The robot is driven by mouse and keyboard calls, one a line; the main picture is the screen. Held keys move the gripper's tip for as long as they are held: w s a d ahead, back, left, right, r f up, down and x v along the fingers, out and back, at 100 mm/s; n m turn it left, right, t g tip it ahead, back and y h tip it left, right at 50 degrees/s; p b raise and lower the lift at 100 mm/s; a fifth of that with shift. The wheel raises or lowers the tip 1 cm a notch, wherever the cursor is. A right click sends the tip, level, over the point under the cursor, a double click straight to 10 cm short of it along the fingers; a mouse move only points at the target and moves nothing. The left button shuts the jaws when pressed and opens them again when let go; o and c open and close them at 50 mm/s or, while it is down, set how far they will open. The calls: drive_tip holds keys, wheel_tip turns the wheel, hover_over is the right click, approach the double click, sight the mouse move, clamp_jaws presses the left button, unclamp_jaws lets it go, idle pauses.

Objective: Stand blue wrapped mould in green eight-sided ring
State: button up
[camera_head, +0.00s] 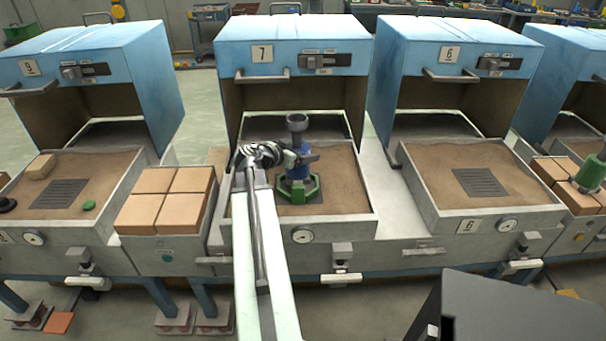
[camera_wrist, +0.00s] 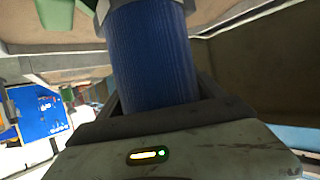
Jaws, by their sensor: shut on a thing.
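The blue wrapped mould (camera_head: 303,147) stands upright in bay 7, with a grey funnel-shaped top (camera_head: 297,122). My gripper (camera_head: 300,160) is shut on its blue body, which also fills the middle of the wrist view (camera_wrist: 152,60). The green eight-sided ring (camera_head: 300,194) is on the sand directly under the mould. A piece of green (camera_wrist: 62,14) shows at the top left of the wrist view, beside the mould's grey end. The mould's lower end is at the ring, but I cannot tell whether it is fully seated or still slightly above.
The sand tray (camera_head: 345,185) of bay 7 has low grey walls and a blue hood (camera_head: 295,50) behind. Tan bricks (camera_head: 165,200) fill a box to the left. Bay 6 has an empty grate (camera_head: 480,182) on the right.

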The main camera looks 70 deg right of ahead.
drive_tip(key=shift+f, duration=0.1)
drive_tip(key=shift+f+b, duration=2.1)
drive_tip(key=shift+f, duration=0.1)
drive_tip(key=o, duration=2)
drive_tip(key=shift+r, duration=0.1)
